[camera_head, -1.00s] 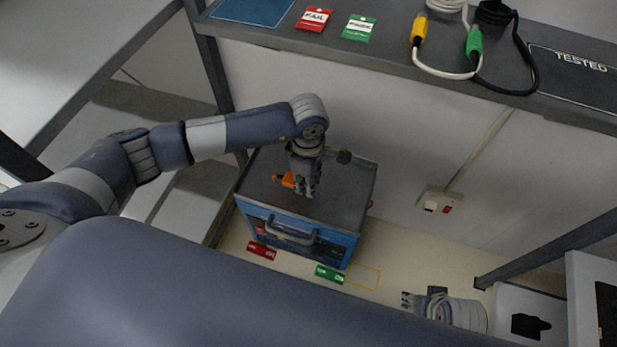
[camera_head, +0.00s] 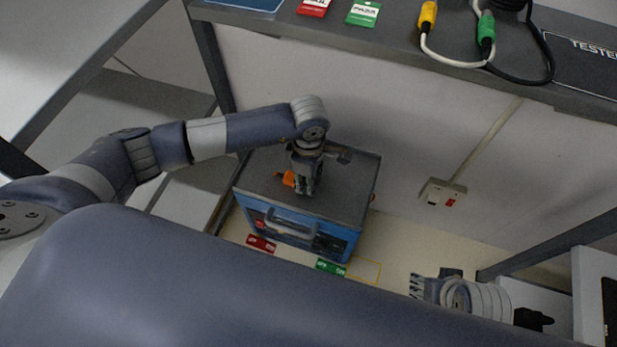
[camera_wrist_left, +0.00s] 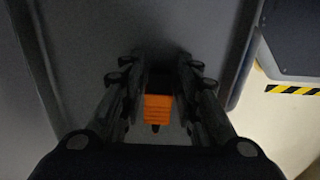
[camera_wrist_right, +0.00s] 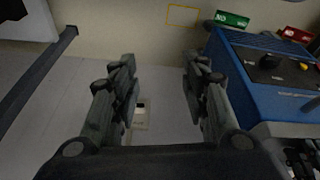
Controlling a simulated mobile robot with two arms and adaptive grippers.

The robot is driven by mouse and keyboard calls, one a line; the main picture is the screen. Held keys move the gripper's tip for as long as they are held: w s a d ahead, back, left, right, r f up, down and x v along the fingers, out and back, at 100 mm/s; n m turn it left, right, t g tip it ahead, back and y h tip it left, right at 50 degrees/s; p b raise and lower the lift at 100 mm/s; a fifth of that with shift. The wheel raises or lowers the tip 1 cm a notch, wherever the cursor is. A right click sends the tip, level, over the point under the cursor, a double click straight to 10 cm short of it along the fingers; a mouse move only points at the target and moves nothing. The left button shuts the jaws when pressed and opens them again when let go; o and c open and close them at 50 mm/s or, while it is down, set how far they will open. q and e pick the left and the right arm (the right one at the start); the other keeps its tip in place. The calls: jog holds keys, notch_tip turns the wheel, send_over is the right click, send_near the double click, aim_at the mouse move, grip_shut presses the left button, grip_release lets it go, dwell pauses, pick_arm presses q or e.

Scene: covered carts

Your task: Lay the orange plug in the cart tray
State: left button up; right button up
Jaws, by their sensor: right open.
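The orange plug (camera_head: 289,179) shows beside my left gripper over the grey cart tray (camera_head: 345,190), the top of a blue cart. In the left wrist view the plug (camera_wrist_left: 158,108) is between the fingers of my left gripper (camera_wrist_left: 160,70), which are drawn in on its dark part. Whether the plug touches the tray is not clear. In the head view my left gripper (camera_head: 305,188) points down over the tray. My right gripper (camera_head: 415,287) is open and empty, well right of the cart; its spread fingers show in the right wrist view (camera_wrist_right: 160,75).
A workbench (camera_head: 390,45) runs behind the cart, with a red tag (camera_head: 314,7), a green tag (camera_head: 363,13) and cabled yellow and green plugs. Red and green labels (camera_head: 331,267) show in front of the cart. A wall socket (camera_head: 441,193) is to the right.

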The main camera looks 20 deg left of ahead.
pick_arm(q)
jog(key=shift+o, duration=0.5)
jog(key=shift+r, duration=0.2)
notch_tip(320, 180, up, 7)
jog(key=shift+r+p, duration=0.1)
jog(key=shift+p, duration=0.7)
jog(key=shift+r, duration=0.1)
pick_arm(e)
notch_tip(320, 180, down, 6)
jog(key=shift+w+a+r, duration=0.1)
jog(key=shift+r, duration=0.1)
